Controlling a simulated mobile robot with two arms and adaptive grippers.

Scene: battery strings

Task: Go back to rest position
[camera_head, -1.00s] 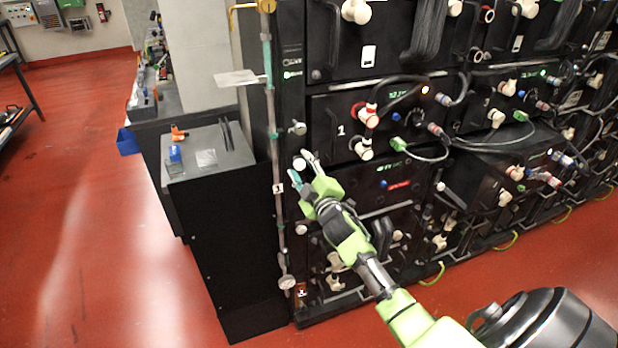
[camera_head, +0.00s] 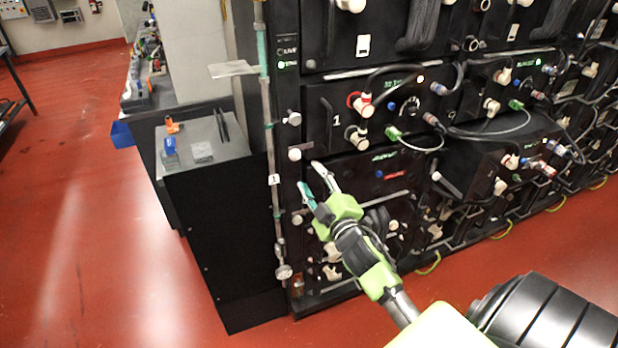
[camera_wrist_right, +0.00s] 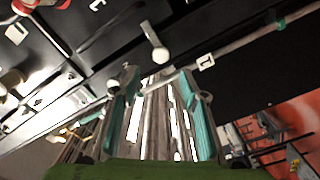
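My right gripper (camera_head: 311,181) is in front of the left edge of the black battery rack (camera_head: 345,180) in the head view. Its two fingers are spread apart with nothing between them. In the right wrist view the teal-padded fingers (camera_wrist_right: 165,110) also stand apart and empty. A white knob (camera_wrist_right: 160,54) on the rack lies beyond the fingertips there. A thin vertical pipe (camera_head: 275,200) with a tag marked 1 runs down the rack's left edge, near the fingertips. I cannot tell the exact gap to it. My left gripper is not in view.
A dark cabinet (camera_head: 222,235) stands left of the rack, with orange and blue items on its grey top (camera_head: 225,137). Cables (camera_head: 480,132) hang across the rack front. The red floor (camera_head: 90,220) at left is clear.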

